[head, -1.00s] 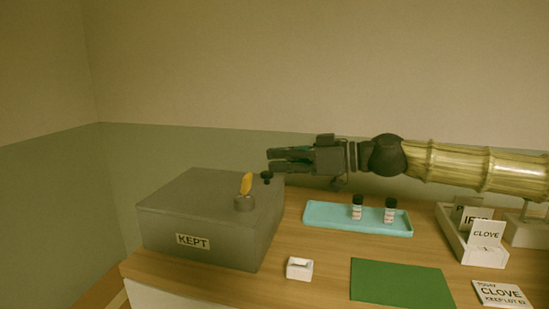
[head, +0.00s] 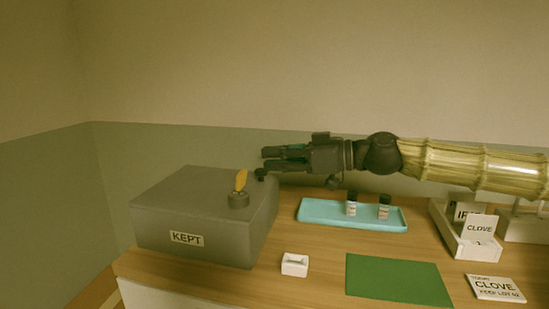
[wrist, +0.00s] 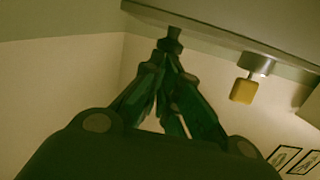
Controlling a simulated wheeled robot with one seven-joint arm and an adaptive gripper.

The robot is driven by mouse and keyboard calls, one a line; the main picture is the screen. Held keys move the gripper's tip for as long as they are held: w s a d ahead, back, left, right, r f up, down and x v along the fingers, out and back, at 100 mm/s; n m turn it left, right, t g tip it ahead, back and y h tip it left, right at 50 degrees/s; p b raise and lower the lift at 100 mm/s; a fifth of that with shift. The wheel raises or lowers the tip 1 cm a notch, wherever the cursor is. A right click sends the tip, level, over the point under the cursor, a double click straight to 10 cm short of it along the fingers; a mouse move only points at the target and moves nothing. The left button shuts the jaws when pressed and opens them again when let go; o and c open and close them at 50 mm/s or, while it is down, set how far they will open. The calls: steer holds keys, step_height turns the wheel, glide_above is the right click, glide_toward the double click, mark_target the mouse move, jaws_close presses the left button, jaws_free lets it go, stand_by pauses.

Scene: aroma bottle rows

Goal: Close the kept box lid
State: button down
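The kept box (head: 160,236) is a grey box with a "KEPT" label, at the left of the table in the head view. Its lid (head: 180,190) lies flat on top and looks closed. On the lid stands a yellow tab on a round grey base (head: 240,186); it also shows in the wrist view (wrist: 243,90). A small dark knob (head: 261,174) sits near the lid's right back edge and shows in the wrist view (wrist: 173,40). My gripper (head: 266,160) is at that edge, its fingertips (wrist: 172,62) together beside the knob. Whether they touch it, I cannot tell.
Right of the box, a turquoise tray (head: 325,219) holds two small bottles (head: 352,205). In front are a small white holder (head: 294,264) and a green mat (head: 398,279). Card holders (head: 462,240) and a "CLOVE" card (head: 495,288) are at the right. A wall stands behind.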

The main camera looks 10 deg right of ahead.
steer(key=f+p+v, duration=0.1)
steer(key=v, duration=0.8)
steer(key=shift+d, duration=0.3)
